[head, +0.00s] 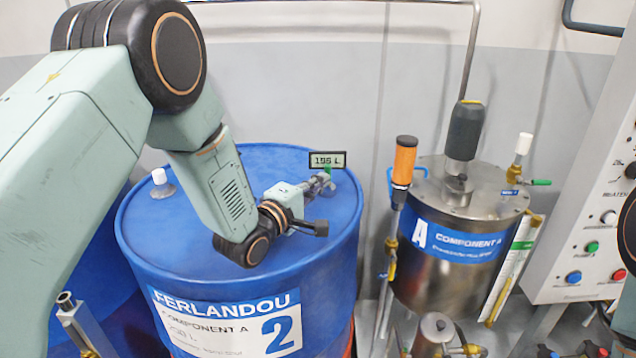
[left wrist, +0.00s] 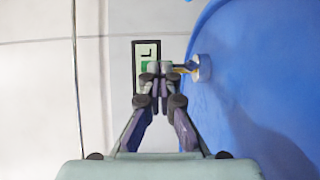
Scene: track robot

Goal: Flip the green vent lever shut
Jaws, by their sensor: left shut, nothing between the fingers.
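A small green lever (head: 328,170) sits at the back right of the blue drum's (head: 235,180) lid, just below a small display. My left gripper (head: 324,181) is shut and empty, with its fingertips right at this lever and partly covering it. In the left wrist view the closed fingertips (left wrist: 158,70) are in front of the display and a bit of green (left wrist: 144,70). I cannot tell whether they touch the lever, or its exact angle. Another green handle (head: 541,182) is on a brass valve of the steel tank. My right gripper is not visible.
The display (head: 328,159) stands close behind the fingertips. A white cap (head: 160,176) is on the drum's left side. The steel tank (head: 455,270) stands to the right, with an orange-handled tool (head: 404,160) beside it. A control panel (head: 590,225) is at the far right.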

